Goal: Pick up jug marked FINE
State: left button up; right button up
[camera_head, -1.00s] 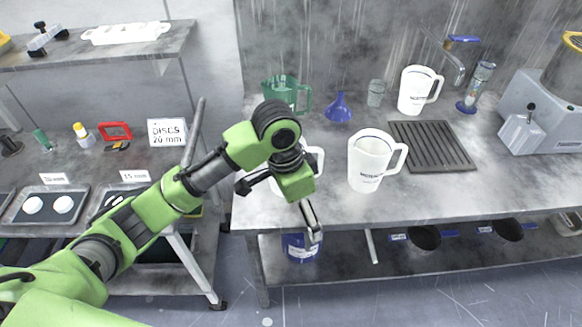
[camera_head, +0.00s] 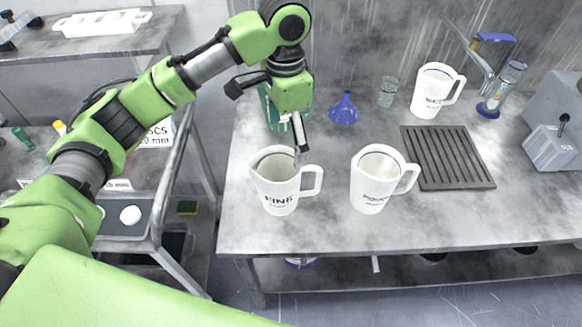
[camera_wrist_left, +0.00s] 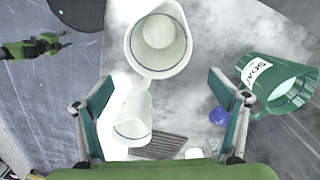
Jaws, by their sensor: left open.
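The white jug marked FINE (camera_head: 277,192) stands upright near the front left of the bench, its handle to the right. In the left wrist view the same jug (camera_wrist_left: 157,47) is seen from above, mouth open, just beyond the fingertips. My left gripper (camera_head: 268,120) is open and empty above and behind the jug; one finger overlaps its rim in the head view, and contact cannot be told. The open fingers (camera_wrist_left: 160,78) also frame the left wrist view. My right gripper (camera_wrist_left: 62,41) seems to show small at the left of that view, its opening unclear.
A second white jug (camera_head: 371,188) stands close to the right. A green jug (camera_head: 272,108) is partly hidden behind my left gripper. A blue funnel (camera_head: 343,110), drain grate (camera_head: 447,158) and third white jug (camera_head: 432,92) stand farther back. The bench front right is clear.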

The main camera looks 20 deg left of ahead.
pick_arm(q)
jog(key=f, duration=0.2)
jog(key=p, duration=0.4)
send_over(284, 176)
jog(key=s+d, duration=0.1)
jog(key=s, duration=0.3)
jog(key=f, duration=1.1)
jog(key=shift+w+f, duration=0.2)
jog(key=c, duration=1.2)
pick_arm(e)
jog(key=r, duration=0.1)
jog(key=s+r, duration=0.2)
jog(key=r, duration=0.1)
jog(key=shift+s+d, duration=0.1)
jog(key=shift+d, duration=0.05)
